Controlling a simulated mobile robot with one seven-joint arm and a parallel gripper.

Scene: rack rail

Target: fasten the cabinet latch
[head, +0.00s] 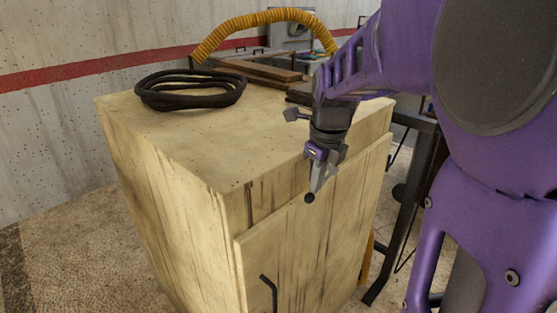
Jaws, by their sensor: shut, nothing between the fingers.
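The pale wooden cabinet (165,160) stands in the middle of the head view. Its door (300,245) covers most of the front face, and I cannot tell whether a small gap lies behind it. A bent black handle (270,292) is on the door's lower left. A small round black knob (309,198), which looks like part of the latch, shows near the door's top edge. My gripper (315,187) points down in front of the door top, shut and empty. Its fingertips are right by the knob; I cannot tell whether they touch it. The rest of the latch is hidden.
A coiled black cable (190,102) lies on the cabinet top. A yellow corrugated hose (265,17) arches behind, over wooden boards (262,70). A dark metal frame (405,215) stands close to the cabinet's right. The floor (75,250) at left is clear.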

